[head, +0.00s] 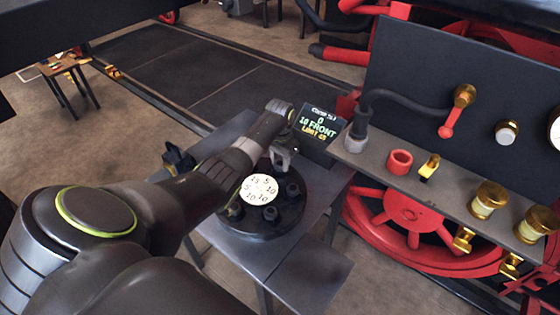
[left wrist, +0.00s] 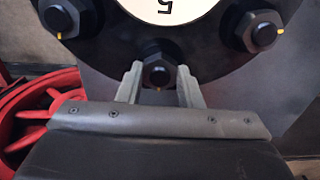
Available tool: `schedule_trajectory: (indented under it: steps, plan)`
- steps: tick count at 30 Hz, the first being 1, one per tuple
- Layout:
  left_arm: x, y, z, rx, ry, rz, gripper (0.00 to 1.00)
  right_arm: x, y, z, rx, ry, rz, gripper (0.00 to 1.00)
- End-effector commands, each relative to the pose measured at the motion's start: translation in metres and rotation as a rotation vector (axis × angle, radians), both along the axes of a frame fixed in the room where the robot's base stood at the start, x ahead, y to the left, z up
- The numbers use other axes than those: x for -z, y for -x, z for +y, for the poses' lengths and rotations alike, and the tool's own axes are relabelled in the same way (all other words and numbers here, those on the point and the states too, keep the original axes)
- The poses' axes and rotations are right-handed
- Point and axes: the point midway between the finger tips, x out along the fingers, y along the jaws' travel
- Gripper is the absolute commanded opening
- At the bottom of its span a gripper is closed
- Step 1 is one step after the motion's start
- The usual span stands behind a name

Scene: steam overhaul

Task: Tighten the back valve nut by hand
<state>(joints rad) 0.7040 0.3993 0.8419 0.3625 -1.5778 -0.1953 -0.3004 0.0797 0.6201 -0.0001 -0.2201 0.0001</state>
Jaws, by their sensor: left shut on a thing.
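The round black valve cover (head: 243,228) lies on a small grey table, with a white numbered disc (head: 259,188) at its middle. Several dark nuts on studs stand around the disc. My left gripper (head: 281,160) reaches over the cover to its far side, pointing down. In the left wrist view its two grey fingers (left wrist: 160,85) are shut on the back valve nut (left wrist: 158,73), one on each side. The arm and fingers mostly hide that nut in the head view. Two other nuts show in the wrist view, left (left wrist: 66,17) and right (left wrist: 258,33), each with a yellow mark. My right gripper is not in view.
A dark display (head: 318,128) reading "10 FRONT" stands behind the cover. At the right is a grey shelf (head: 385,185) with a red ring (head: 399,161) and brass fittings. A red spoked wheel (head: 408,225) stands below it. Open floor lies to the left.

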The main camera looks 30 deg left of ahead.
Motion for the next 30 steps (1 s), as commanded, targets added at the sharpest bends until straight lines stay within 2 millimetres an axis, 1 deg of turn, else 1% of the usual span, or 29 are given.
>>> schedule_trajectory:
  steps: [3,4,9,17,20,23,26,30]
  plan:
    - [-0.003,-0.002,0.0,0.003,-0.002,-0.007,0.1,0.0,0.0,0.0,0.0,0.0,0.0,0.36]
    - [-0.003,-0.002,0.0,0.003,-0.002,-0.007,0.34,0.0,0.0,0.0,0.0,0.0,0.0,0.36]
    - [-0.002,-0.002,0.0,0.001,-0.002,-0.005,0.55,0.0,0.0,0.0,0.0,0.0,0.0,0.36]
    - [-0.001,-0.001,0.0,0.0,-0.001,-0.002,0.55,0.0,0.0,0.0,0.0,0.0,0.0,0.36]
    - [-0.005,-0.001,0.0,-0.001,-0.001,-0.004,0.55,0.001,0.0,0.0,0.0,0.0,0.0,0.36]
    - [-0.014,-0.002,0.001,-0.001,-0.002,-0.005,0.55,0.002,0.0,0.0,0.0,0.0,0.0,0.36]
    - [-0.029,-0.001,0.001,0.0,-0.002,-0.006,0.55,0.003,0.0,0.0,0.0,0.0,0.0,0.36]
    - [-0.059,-0.001,0.001,0.0,-0.003,-0.007,0.55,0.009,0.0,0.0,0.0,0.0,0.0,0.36]
